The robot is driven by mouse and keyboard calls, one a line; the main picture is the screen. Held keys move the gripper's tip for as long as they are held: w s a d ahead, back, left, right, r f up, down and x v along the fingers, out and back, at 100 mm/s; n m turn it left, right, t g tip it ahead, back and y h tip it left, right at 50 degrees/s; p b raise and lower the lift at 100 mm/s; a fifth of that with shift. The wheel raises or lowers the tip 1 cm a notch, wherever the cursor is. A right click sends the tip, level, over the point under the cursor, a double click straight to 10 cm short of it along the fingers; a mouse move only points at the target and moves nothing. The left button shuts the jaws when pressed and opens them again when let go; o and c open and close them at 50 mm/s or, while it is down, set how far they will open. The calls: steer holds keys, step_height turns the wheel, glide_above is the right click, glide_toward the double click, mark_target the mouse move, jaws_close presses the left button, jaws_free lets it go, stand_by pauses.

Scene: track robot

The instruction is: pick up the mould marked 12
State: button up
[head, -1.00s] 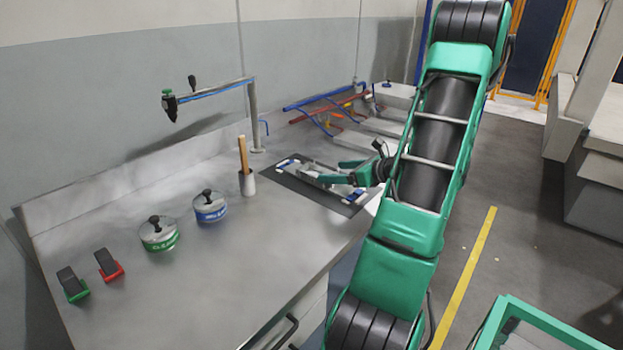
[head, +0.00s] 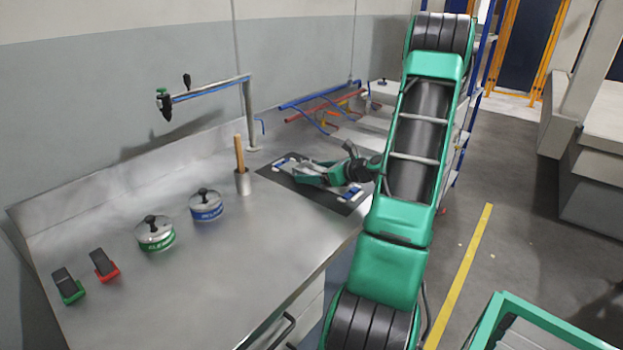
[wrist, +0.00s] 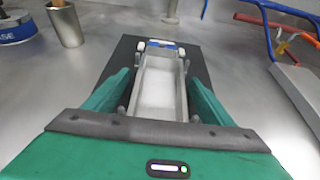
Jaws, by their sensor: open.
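A long grey trough-shaped mould (wrist: 160,85) with a pale inside lies on a dark mat (wrist: 196,58). It has a blue-and-white piece at its far end; no number can be read on it. In the head view my gripper covers much of the mould, and its blue-and-white end (head: 352,193) shows. My gripper (wrist: 158,80) is open, with one green finger along each long side of the mould. Whether the fingers touch it cannot be told. In the head view my gripper (head: 312,178) is low over the mat.
A grey cup with a wooden handle (head: 242,172) stands left of the mat. Blue (head: 206,205) and green (head: 155,233) labelled tins stand nearer. Blue and red pipes (head: 325,98) lie behind the mat.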

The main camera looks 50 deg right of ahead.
steer(key=c, duration=1.4)
steer(key=shift+r, duration=0.15)
